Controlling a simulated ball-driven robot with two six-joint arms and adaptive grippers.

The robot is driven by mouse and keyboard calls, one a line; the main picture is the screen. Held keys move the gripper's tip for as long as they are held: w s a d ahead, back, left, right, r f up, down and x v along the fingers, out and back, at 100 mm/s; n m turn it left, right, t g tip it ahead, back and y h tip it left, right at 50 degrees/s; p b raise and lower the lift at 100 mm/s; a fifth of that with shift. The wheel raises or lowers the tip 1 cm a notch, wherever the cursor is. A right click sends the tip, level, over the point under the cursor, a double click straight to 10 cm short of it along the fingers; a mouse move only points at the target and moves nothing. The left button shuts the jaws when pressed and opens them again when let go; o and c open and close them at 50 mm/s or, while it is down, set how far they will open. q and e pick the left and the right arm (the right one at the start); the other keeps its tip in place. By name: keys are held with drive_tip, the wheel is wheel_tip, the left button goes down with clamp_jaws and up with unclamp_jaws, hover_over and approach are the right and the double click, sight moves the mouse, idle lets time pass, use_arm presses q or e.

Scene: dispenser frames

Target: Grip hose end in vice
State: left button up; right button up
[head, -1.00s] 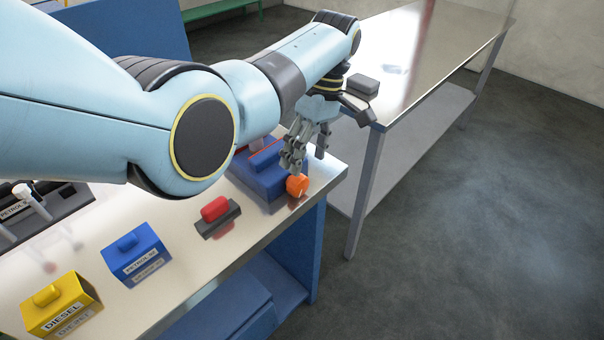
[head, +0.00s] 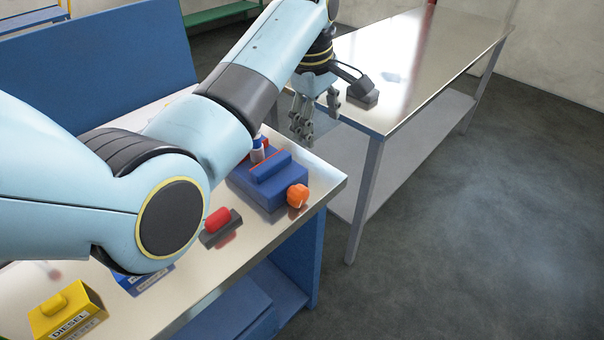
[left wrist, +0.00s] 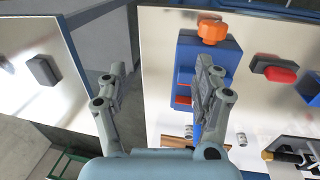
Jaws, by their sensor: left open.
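The blue vice (head: 278,184) with red-edged jaws and an orange knob (head: 297,195) stands near the bench's right end. A white-and-blue cylinder (head: 258,151), which looks like the hose end, is upright at the jaws; the arm partly covers it, and I cannot tell whether the jaws touch it. My left gripper (head: 302,132) is open and empty, beyond the vice and apart from it, by the bench's far edge. In the left wrist view its fingers (left wrist: 162,82) are wide apart, the right one covering part of the vice (left wrist: 187,55). My right gripper is not in view.
A dark block with a red handle (head: 218,219) sits in front of the vice. A yellow DIESEL box (head: 68,308) and a partly hidden blue box (head: 150,281) stand nearer. A steel table (head: 420,60) with a grey block (head: 363,98) lies across a gap from the bench.

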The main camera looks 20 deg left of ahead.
use_arm(q)
drive_tip(key=p, duration=0.2)
hover_over(299, 190)
wheel_tip(299, 190, down, 4)
drive_tip(key=s+r, duration=0.1)
drive_tip(key=s, duration=0.1)
drive_tip(key=f, duration=0.3)
drive_tip(key=w+f, duration=0.1)
drive_tip(key=f, duration=0.3)
drive_tip(key=w+f, duration=0.1)
drive_tip(key=f, duration=0.3)
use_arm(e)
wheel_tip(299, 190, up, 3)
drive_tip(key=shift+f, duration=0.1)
use_arm(q)
drive_tip(key=shift+c, duration=0.3)
drive_tip(key=c, duration=1.1)
